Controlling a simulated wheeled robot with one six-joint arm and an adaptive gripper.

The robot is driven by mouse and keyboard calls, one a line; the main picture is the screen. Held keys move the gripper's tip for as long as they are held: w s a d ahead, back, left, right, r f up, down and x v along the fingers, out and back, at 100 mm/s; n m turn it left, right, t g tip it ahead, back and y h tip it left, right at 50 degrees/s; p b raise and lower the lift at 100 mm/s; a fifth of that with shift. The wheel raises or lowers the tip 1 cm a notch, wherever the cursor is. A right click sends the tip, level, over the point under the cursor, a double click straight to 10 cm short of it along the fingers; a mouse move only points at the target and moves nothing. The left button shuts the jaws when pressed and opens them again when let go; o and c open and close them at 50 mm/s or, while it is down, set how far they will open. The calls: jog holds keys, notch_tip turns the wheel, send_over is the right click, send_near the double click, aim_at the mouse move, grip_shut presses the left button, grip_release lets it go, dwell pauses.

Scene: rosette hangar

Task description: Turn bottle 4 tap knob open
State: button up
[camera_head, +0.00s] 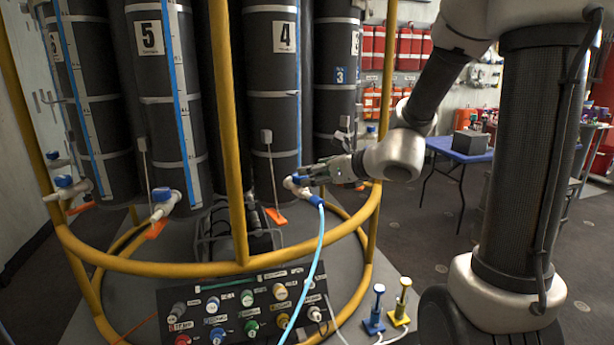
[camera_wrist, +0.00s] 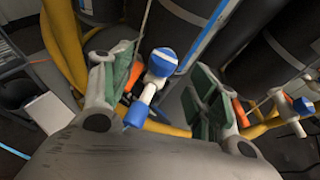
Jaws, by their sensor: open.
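Bottle 4 (camera_head: 271,105) is a tall dark cylinder with a white "4" label, standing inside the yellow frame. Its white tap (camera_head: 293,184) is low on its front, with a blue end and a light blue hose. My gripper (camera_head: 312,173) reaches in from the right, right at this tap, and hides part of the knob. In the wrist view my gripper (camera_wrist: 166,78) is open. The tap's blue-and-white knob (camera_wrist: 162,62) shows between the two fingers, with gaps on both sides. I cannot see contact with either finger.
Yellow frame rails (camera_head: 236,130) stand in front of the bottles. Bottle 5 (camera_head: 152,110) and its blue-topped tap (camera_head: 163,202) are to the left. A panel of coloured knobs (camera_head: 250,310) sits below. Another tap (camera_wrist: 298,106) is right in the wrist view. A blue table (camera_head: 462,154) stands at right.

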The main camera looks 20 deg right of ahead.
aim_at(300, 178)
jog(key=shift+w+d+f+m, duration=0.15)
jog(key=shift+w+m, duration=0.25)
jog(key=x, duration=0.7)
jog(key=shift+w, duration=0.3)
jog(key=c, duration=1)
